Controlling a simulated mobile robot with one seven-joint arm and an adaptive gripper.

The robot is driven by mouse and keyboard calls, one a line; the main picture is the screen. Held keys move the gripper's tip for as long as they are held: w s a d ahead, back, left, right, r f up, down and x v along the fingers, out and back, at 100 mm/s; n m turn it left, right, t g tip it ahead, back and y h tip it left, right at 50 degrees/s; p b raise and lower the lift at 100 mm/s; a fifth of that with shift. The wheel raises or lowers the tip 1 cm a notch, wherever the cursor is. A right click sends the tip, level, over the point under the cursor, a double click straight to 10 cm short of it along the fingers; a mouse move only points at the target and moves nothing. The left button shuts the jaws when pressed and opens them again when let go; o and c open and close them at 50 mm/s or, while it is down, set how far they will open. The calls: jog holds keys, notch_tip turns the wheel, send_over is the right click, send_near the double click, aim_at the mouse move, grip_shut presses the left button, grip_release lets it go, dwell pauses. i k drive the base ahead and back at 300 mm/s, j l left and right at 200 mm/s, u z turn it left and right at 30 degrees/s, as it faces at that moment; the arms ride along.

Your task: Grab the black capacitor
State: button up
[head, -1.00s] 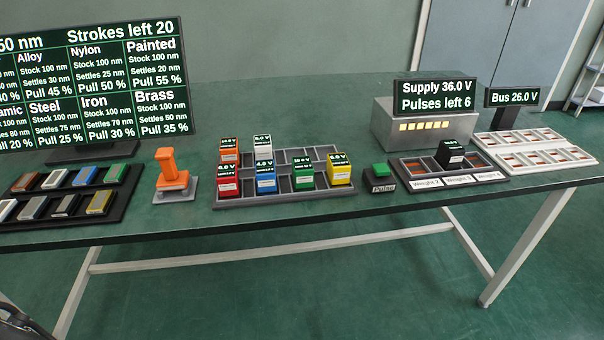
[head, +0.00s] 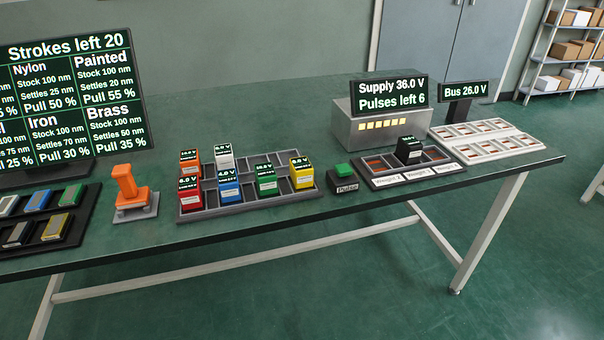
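The black capacitor (head: 409,150) is a small dark block with a lit readout on top.
A green pulse button (head: 344,172) stands left of the tray, the grey supply box (head: 350,130) behind it. A white slotted rack (head: 520,148) lies to the right. A grey tray (head: 215,210) holds several coloured capacitors. An orange press (head: 127,187) stands farther left.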

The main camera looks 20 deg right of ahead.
aim_at(409, 149)
jog(key=i+z, duration=0.55)
jog(key=z, duration=1.7)
